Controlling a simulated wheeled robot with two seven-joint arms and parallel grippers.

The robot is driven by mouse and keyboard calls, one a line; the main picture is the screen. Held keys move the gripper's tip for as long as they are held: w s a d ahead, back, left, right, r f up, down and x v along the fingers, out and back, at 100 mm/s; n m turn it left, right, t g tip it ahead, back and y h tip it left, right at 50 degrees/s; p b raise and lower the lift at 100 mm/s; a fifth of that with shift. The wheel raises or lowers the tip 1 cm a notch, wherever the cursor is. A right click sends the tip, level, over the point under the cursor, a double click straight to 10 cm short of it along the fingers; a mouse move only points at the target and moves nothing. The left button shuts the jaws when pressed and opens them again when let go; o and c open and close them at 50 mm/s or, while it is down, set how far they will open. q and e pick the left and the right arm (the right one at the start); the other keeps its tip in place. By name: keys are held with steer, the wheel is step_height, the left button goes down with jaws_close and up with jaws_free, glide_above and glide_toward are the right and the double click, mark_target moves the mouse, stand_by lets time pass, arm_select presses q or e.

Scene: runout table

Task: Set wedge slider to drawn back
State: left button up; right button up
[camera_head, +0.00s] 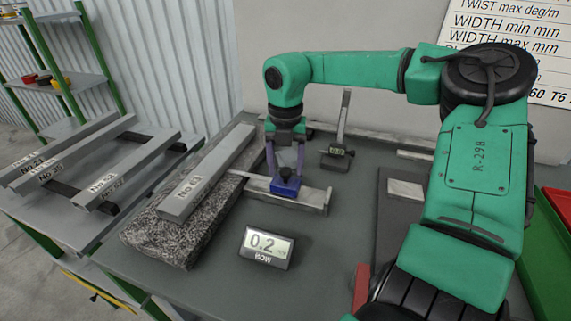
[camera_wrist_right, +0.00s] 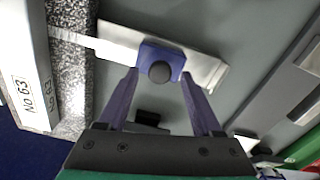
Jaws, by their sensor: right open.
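The wedge slider is a blue block (camera_head: 286,189) with a dark round knob, seated on a pale metal track (camera_head: 316,197) beside the granite slab. In the right wrist view the blue block (camera_wrist_right: 149,47) sits between my fingertips, and a thin pale strip (camera_wrist_right: 78,39) runs left from the track to the granite. My right gripper (camera_head: 285,163) is open and points down over the slider, one finger on each side of the knob. It also shows in the wrist view (camera_wrist_right: 159,76); whether the fingers touch the block is unclear. My left gripper is out of view.
A grey bar marked No 63 (camera_head: 205,178) lies on the granite slab (camera_head: 159,236). A display reading 0.2 (camera_head: 267,247) stands in front of the track. A gauge stand (camera_head: 340,140) rises behind. More bars (camera_head: 95,150) lie on the left rack.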

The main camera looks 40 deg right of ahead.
steer(key=shift+f, duration=0.1)
jaws_close()
steer(key=shift+w, duration=0.1)
stand_by(1.2)
